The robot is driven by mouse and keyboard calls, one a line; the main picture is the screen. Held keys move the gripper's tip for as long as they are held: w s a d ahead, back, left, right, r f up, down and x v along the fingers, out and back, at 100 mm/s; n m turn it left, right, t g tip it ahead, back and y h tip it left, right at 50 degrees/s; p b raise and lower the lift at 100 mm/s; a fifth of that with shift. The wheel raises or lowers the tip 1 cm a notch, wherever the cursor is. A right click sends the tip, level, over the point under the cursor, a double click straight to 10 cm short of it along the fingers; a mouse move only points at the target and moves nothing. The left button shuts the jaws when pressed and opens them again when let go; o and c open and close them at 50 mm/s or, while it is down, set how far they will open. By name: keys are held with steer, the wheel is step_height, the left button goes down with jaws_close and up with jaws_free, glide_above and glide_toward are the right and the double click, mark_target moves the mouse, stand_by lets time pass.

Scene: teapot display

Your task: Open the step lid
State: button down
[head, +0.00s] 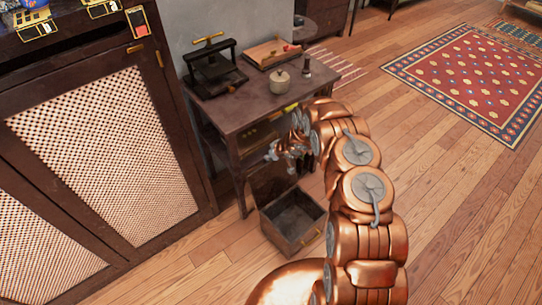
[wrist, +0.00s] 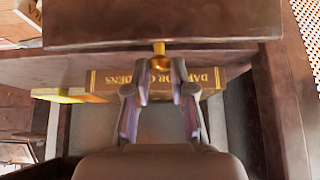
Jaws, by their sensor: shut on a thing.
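My gripper (wrist: 160,78) is shut on a small brass knob (wrist: 159,48) in the wrist view. The knob sits at the edge of a dark wooden panel (wrist: 160,22), which appears to be the step lid. A dark book (wrist: 105,80) with gold lettering shows behind my fingers and is partly hidden by them. In the head view my gripper (head: 275,153) is at the front of a dark wooden table (head: 235,112), below its top. The knob and the lid cannot be made out clearly there, and my arm covers part of the table's right side.
An open wooden box (head: 293,220) stands on the floor below my gripper. A press (head: 213,70), a shallow tray (head: 272,52) and a round lidded pot (head: 280,81) stand on the table. A mesh-fronted cabinet (head: 110,150) borders the left.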

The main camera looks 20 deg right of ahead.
steer(key=c, duration=1)
jaws_free()
steer(key=shift+d, duration=0.1)
steer(key=shift+o, duration=0.2)
steer(key=v, duration=1.2)
